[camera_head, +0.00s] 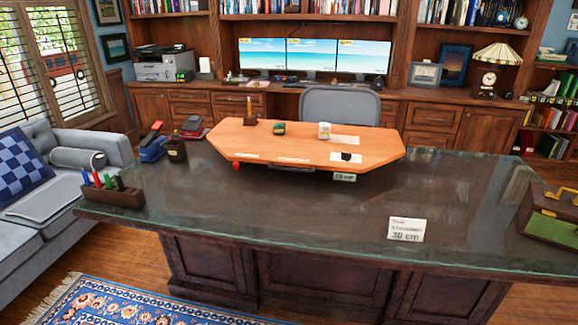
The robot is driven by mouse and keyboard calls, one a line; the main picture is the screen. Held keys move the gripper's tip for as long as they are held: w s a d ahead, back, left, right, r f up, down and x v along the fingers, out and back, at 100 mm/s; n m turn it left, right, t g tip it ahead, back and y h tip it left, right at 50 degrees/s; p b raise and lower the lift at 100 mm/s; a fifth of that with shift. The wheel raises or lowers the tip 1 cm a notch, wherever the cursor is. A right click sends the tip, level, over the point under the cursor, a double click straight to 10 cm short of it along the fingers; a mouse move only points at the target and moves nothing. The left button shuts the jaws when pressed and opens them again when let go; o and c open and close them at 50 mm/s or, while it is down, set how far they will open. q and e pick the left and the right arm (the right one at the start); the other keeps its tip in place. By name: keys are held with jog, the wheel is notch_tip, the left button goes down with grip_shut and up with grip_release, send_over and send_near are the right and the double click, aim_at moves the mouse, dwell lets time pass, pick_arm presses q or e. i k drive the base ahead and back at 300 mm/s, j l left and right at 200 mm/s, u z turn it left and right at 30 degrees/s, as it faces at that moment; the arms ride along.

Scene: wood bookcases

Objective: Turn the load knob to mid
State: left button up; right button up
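No load knob can be made out for certain. An orange board-like top (300,141) with cut corners is at the far side of the dark desk (290,205). A small red round part (236,166) is at its front left edge; I cannot tell if it is a knob or how it is set. A small pale label or display (344,177) is at its front right, too small to read. A small black item (347,156) lies on the top at the right. Neither of my grippers is in view.
The top also bears a pen holder (250,122), a green item (279,128) and a white mug (324,130). On the desk are a marker box (113,196), a dark bottle (177,149), a white card (407,229) and a green case (551,215). The desk's middle is clear.

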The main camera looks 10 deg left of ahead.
aim_at(346, 157)
jog(key=i+j, duration=0.15)
jog(key=j, duration=0.2)
jog(key=i+j+z, duration=0.1)
jog(key=j, duration=0.25)
jog(key=i+j, duration=0.2)
jog(key=j, duration=0.15)
jog(key=i+j+z, duration=0.1)
jog(key=j, duration=0.2)
jog(key=i, duration=0.05)
